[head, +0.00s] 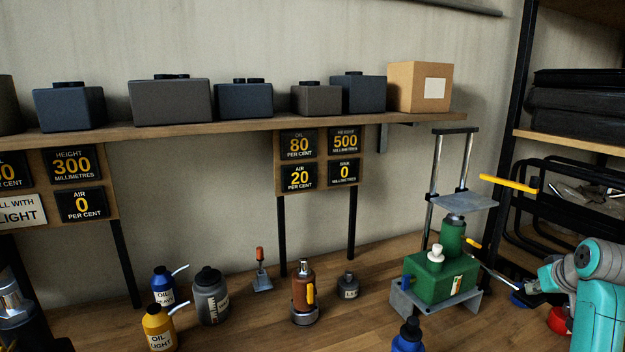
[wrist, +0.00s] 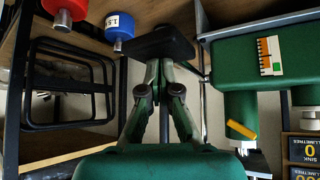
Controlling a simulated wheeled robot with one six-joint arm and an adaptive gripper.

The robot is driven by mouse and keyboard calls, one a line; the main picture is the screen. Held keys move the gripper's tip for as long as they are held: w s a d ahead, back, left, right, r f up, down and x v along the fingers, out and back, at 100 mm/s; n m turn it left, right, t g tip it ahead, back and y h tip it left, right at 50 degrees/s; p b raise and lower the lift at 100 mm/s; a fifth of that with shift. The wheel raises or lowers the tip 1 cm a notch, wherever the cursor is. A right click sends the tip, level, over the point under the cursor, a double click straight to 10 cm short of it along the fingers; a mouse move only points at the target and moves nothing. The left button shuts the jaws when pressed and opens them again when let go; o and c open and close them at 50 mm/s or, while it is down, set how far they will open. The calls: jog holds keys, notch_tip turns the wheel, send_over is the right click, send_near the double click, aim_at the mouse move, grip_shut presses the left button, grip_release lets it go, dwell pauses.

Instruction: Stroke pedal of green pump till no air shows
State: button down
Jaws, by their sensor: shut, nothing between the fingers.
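The green pump (head: 441,278) stands on a grey metal stand on the wooden surface at right in the head view. Its green body (wrist: 247,70) fills the upper right of the wrist view. A dark flat pad (wrist: 160,40), which looks like the pedal, shows at my fingertips. My gripper (wrist: 157,68) is shut and empty; I cannot tell whether it touches the pad. A board above the surface (head: 298,176) reads oil 80 per cent, air 20 per cent, height 500 and sink 0 millimetres.
A red weight (wrist: 64,12) and a blue weight (wrist: 119,28) are near the pad. A black rack (wrist: 70,85) stands beside them. A brown pump (head: 303,290), a yellow oil bottle (head: 159,332) and other bottles stand left of the green pump.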

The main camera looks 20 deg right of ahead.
dwell(0.5)
dwell(1.3)
dwell(0.6)
notch_tip(320, 180, down, 6)
jog(key=shift+r, duration=2.95)
jog(key=shift+w+r, duration=0.15)
jog(key=shift+r, duration=2.9)
